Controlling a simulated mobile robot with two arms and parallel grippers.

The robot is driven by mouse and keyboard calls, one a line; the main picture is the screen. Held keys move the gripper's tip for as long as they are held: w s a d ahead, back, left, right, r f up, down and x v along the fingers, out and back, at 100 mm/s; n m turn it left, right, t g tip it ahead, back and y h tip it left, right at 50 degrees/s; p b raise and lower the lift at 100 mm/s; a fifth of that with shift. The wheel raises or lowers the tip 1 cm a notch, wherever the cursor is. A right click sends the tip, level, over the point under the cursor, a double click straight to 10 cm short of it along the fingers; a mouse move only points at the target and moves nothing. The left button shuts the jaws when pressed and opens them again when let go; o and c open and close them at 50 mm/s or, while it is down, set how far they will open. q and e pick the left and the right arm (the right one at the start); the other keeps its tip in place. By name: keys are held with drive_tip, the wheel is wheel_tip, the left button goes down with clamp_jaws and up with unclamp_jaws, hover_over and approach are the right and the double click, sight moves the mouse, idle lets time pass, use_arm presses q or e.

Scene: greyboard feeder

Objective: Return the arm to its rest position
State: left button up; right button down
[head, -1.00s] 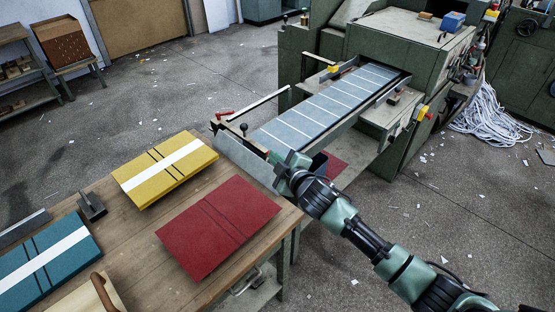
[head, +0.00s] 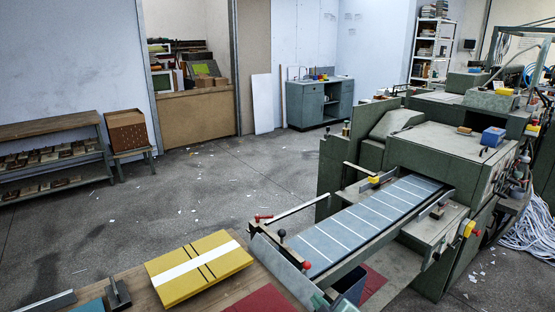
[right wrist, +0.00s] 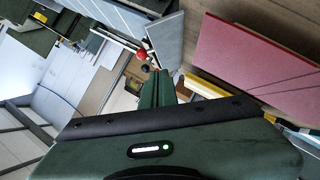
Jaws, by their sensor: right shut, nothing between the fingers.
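Only the tip of my right gripper (head: 332,303) shows, at the bottom edge of the head view, just in front of the feeder's near end. In the right wrist view its green fingers (right wrist: 161,88) are together with nothing between them. The rest of my right arm is below the head view. My left gripper is not in view.
The feeder bed (head: 375,222) slopes up to the green machine (head: 440,150). A yellow board stack (head: 180,285) and a partly cut-off red board (head: 262,300) lie on the table. The red board also shows in the right wrist view (right wrist: 255,50). Floor behind the table is open.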

drive_tip(key=s+d+f+m+g+h, duration=0.1)
drive_tip(key=s+d+f+m+g, duration=0.15)
drive_tip(key=s, duration=0.85)
drive_tip(key=s+d+f+m+g+h, duration=0.1)
drive_tip(key=s+d+f+m+g, duration=0.2)
drive_tip(key=s, duration=0.9)
drive_tip(key=s+d+f+m+g+h, duration=0.1)
drive_tip(key=s+d+m+g, duration=0.25)
drive_tip(key=s, duration=0.75)
wheel_tip(320, 180, down, 25)
drive_tip(key=g, duration=0.1)
drive_tip(key=s+d+f+g, duration=0.1)
drive_tip(key=s+d+f, duration=0.1)
drive_tip(key=s+f, duration=1.5)
drive_tip(key=shift+s+d+f+g, duration=0.3)
drive_tip(key=shift+s+d+f, duration=0.05)
drive_tip(key=shift+s, duration=0.4)
